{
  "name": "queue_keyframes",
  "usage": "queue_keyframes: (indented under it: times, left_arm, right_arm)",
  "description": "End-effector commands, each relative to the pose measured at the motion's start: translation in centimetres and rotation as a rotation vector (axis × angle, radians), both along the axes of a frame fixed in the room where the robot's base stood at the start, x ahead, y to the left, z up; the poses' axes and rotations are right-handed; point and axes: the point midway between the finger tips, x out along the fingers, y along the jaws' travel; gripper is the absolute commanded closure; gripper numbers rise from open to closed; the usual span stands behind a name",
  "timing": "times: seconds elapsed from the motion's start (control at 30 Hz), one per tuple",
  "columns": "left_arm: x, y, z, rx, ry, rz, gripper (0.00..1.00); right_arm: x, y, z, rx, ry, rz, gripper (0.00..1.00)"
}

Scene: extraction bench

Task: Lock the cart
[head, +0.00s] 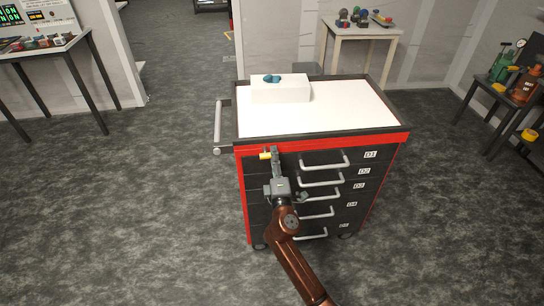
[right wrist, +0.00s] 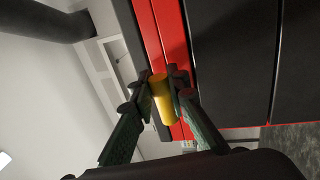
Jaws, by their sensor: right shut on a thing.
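The cart (head: 240,190) is a dark drawer cabinet with a red frame and white top, standing on the floor in front of me. A small yellow cylinder (head: 265,156), which looks like the lock's knob or key, is at the upper left of its front, beside the top drawer. My right gripper (head: 275,154) reaches up to it from below. In the right wrist view its two dark fingers (right wrist: 160,92) are shut on the yellow cylinder (right wrist: 163,100), one on each side. The mount behind the cylinder is hidden. My left gripper is not in view.
A white box (head: 281,92) with a blue-green item sits on the cart top. A side handle (head: 218,125) juts out left. Tables stand farther off; the floor (head: 120,200) around is clear.

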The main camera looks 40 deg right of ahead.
Motion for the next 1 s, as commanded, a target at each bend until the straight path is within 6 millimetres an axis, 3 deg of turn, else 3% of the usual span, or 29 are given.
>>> queue_keyframes:
  times: [0.57, 0.6, 0.8, 1.0]
  left_arm:
    - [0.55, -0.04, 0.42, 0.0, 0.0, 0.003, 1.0]
    - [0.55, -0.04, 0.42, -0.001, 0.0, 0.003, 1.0]
    - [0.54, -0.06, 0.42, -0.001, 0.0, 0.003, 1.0]
    - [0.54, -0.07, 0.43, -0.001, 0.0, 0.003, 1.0]
  right_arm:
    - [0.02, 0.04, -0.39, 0.029, -0.012, 0.001, 1.0]
    - [0.02, 0.04, -0.39, 0.029, -0.012, 0.001, 0.82]
    - [0.02, 0.03, -0.28, 0.027, -0.013, 0.001, 0.69]
    - [0.01, 0.01, -0.17, 0.025, -0.013, 0.0, 0.68]
